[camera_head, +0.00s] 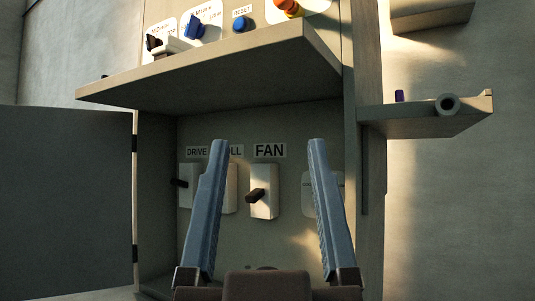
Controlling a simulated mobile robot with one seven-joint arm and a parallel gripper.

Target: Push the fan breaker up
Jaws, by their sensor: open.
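The fan breaker (264,191) is a white upright block with a dark lever (255,195) that sticks out near its middle. It sits on the back wall of an open box, under the FAN label (269,150). My gripper (267,145) is open and empty, its two blue-grey fingers pointing into the box. In the picture the fan breaker shows between the fingers; I cannot tell how far in front of it they are. The lever looks clear of both fingers.
A DRIVE breaker (188,184) stands to the left; another breaker (231,188) is partly behind my left finger. The box door (66,195) hangs open at left. A shelf (215,70) with knobs and a blue reset button (240,24) overhangs above. A side ledge (425,120) juts out right.

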